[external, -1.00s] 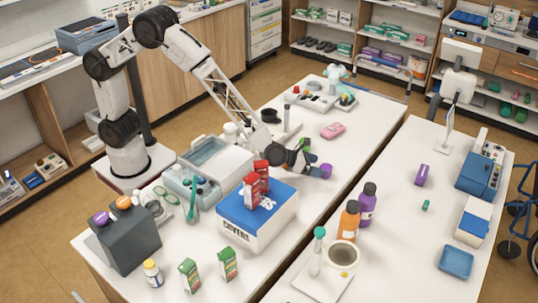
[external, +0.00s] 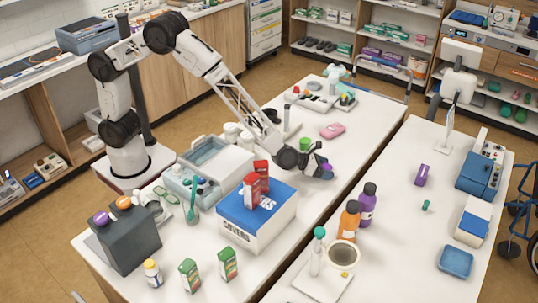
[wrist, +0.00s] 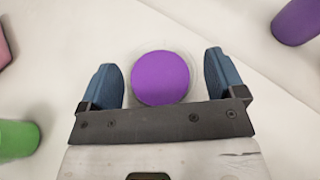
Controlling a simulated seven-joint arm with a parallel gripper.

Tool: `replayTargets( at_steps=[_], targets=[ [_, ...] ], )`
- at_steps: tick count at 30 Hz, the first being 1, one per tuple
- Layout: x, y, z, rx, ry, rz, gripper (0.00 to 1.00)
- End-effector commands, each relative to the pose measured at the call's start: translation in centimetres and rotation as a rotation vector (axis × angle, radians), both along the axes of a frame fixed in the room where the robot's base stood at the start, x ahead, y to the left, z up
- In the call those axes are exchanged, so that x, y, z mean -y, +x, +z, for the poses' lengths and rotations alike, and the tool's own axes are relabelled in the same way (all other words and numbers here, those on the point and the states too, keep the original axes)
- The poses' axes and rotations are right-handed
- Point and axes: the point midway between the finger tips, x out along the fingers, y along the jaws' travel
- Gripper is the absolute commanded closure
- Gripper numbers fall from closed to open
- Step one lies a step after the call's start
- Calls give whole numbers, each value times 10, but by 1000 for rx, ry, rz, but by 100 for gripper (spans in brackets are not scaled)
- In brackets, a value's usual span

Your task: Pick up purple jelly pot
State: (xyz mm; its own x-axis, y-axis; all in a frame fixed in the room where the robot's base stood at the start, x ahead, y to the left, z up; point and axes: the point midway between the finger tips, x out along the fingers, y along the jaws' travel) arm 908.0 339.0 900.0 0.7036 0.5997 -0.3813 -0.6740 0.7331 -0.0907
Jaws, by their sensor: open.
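The purple jelly pot (wrist: 160,78) shows from above in the wrist view, its round purple lid between my two blue fingers. My gripper (wrist: 166,80) is open, with a gap on each side of the pot, and the fingers do not press on it. In the external view my gripper (external: 323,168) is low over the near table's right side and largely hides the pot. Whether the fingertips are down at the pot's height is hard to tell.
A green pot (external: 305,143) stands just behind my gripper, and a pink item (external: 332,130) lies beyond it. The blue-topped box (external: 257,212) with red cartons (external: 254,189) is close in front. A purple bottle (external: 367,204) and orange bottle (external: 348,221) stand on the right table.

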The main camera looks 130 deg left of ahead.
Motion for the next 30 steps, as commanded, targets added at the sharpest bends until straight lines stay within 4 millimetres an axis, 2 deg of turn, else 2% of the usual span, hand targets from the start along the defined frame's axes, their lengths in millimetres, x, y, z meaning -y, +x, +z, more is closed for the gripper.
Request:
replayTargets(
  at_steps=[7, 17, 25, 30],
  targets=[
    [0, 0, 0, 0, 0, 0, 11],
    [0, 0, 0, 0, 0, 0, 62],
    [0, 0, 1, 0, 0, 0, 63],
    [0, 0, 9, 1, 0, 0, 63]
  ],
)
